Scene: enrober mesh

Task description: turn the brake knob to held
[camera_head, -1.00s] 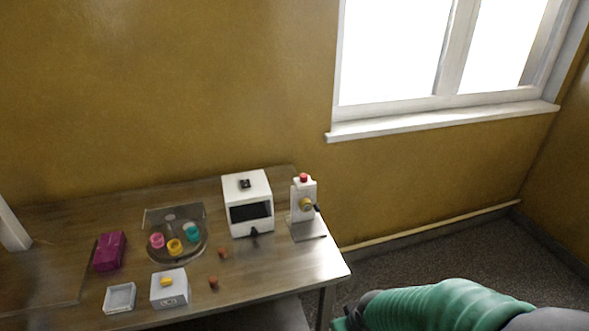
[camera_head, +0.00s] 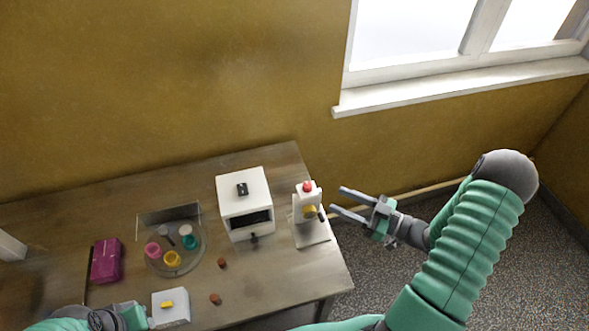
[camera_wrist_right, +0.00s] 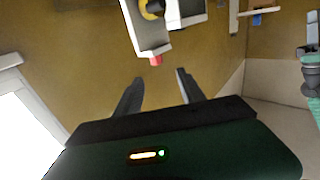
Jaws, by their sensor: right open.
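A white upright unit (camera_head: 305,208) stands at the table's right end, with a red button (camera_head: 307,187) on top. A yellow round knob (camera_head: 309,212) with a dark part sits on its side; I cannot read its setting. In the right wrist view the unit (camera_wrist_right: 147,34) appears inverted, with the red button (camera_wrist_right: 156,61) and yellow knob (camera_wrist_right: 152,10) near the top edge. My right gripper (camera_head: 337,199) is open and empty, just right of the unit and apart from it. My left gripper's green body (camera_head: 130,316) shows at the bottom left; its fingers are not discernible.
A white box (camera_head: 244,188) with a dark opening stands left of the unit. A round tray (camera_head: 153,262) with coloured cups, a magenta block (camera_head: 106,261), a small white box (camera_head: 170,300) and two brown pieces lie farther left.

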